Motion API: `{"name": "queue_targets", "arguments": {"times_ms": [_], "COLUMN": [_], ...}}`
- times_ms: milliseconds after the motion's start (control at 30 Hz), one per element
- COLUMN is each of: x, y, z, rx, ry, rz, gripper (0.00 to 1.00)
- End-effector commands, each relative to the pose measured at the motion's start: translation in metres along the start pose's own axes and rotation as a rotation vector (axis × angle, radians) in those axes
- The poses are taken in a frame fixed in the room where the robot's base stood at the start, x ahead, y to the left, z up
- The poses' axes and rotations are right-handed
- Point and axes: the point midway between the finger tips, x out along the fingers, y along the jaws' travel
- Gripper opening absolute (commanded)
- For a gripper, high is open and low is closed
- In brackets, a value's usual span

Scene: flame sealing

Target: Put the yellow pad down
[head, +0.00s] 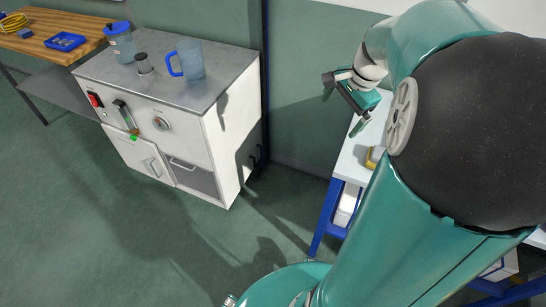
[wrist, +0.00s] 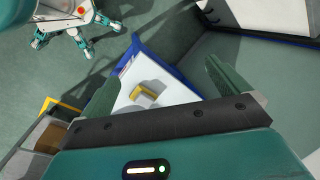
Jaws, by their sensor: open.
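The yellow pad (wrist: 146,90) lies on the white top of a blue-framed table (wrist: 172,83), and a pale grey shape shows beside it in the wrist view. In the head view the pad (head: 371,160) is partly hidden behind my arm. My gripper (wrist: 163,72) is open, with its two green fingers wide apart and nothing between them. In the head view my gripper (head: 343,104) hangs above the table, up and to the left of the pad. The pad is apart from both fingers.
A metal-topped cabinet (head: 165,85) at the left carries a blue-handled mug (head: 190,60), a blue-lidded container (head: 121,45) and a small dark-topped item (head: 144,64). A wooden bench (head: 52,30) with a blue tray stands beyond it. The green floor between cabinet and table is clear.

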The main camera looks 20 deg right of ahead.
Motion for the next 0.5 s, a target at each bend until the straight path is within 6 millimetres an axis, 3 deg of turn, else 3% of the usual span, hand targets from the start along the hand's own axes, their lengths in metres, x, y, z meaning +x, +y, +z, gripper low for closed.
{"name": "queue_targets", "arguments": {"times_ms": [33,200,400,500], "x": [-0.009,-0.029,-0.043,-0.046], "y": [-0.004,-0.001,0.026,0.043], "z": [0.030,0.112,0.192,0.221], "rx": [-0.122,-0.530,-1.003,-1.214], "ry": [0.021,0.090,0.178,0.222], "rz": [-0.007,-0.025,-0.060,-0.080], "gripper": [1.00,1.00,1.00,1.00]}}
